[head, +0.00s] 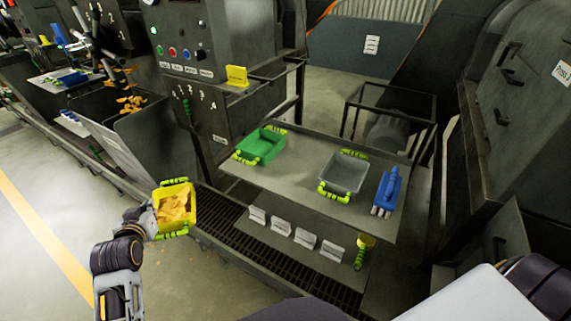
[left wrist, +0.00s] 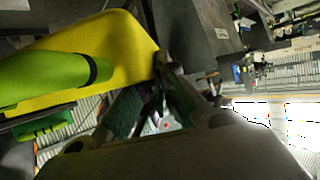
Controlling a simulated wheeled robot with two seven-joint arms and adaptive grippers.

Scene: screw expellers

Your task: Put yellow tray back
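The yellow tray (head: 188,190) has green handles and holds yellowish chunks (head: 176,208). It is off the table, over the floor edge left of the grating in the head view. My left gripper (head: 154,218) is at its left side and appears shut on its wall. In the left wrist view the yellow tray (left wrist: 110,42) and a green handle fill the upper left, with the gripper fingers (left wrist: 160,100) against its edge. My right gripper is not in view; only part of the right arm shows at the lower right of the head view.
A grey table (head: 300,165) holds a green tray (head: 261,146), a grey tray (head: 345,174) and a blue tool (head: 387,190); its front left is bare. White cards (head: 281,226) and a yellow-green scoop (head: 362,250) are on the lower shelf. A control cabinet (head: 205,110) stands behind.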

